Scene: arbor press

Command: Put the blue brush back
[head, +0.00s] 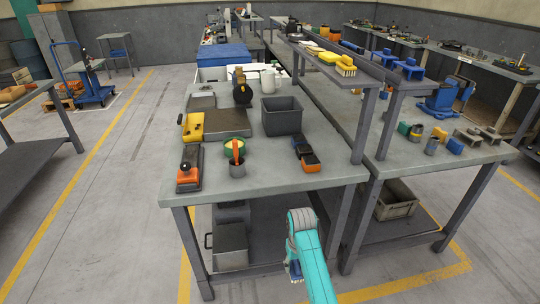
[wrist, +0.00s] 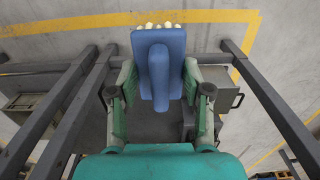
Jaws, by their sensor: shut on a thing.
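The blue brush (wrist: 160,65) is between the two fingers of my gripper (wrist: 157,85) in the wrist view. It has a flat blue block, a raised blue grip and pale bristles showing at its far edge. My gripper is shut on it. In the head view my gripper (head: 293,268) hangs low in front of the near workbench, below the bench top, and the brush is mostly hidden by my arm. A yellow brush (head: 346,66) with pale bristles sits at the near end of the raised shelf (head: 335,75). Blue brush-like pieces (head: 408,68) sit on the shelf beside it.
Bench legs stand close around my gripper. A grey crate (head: 396,200) sits on the right bench's lower shelf. Floor at left is open.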

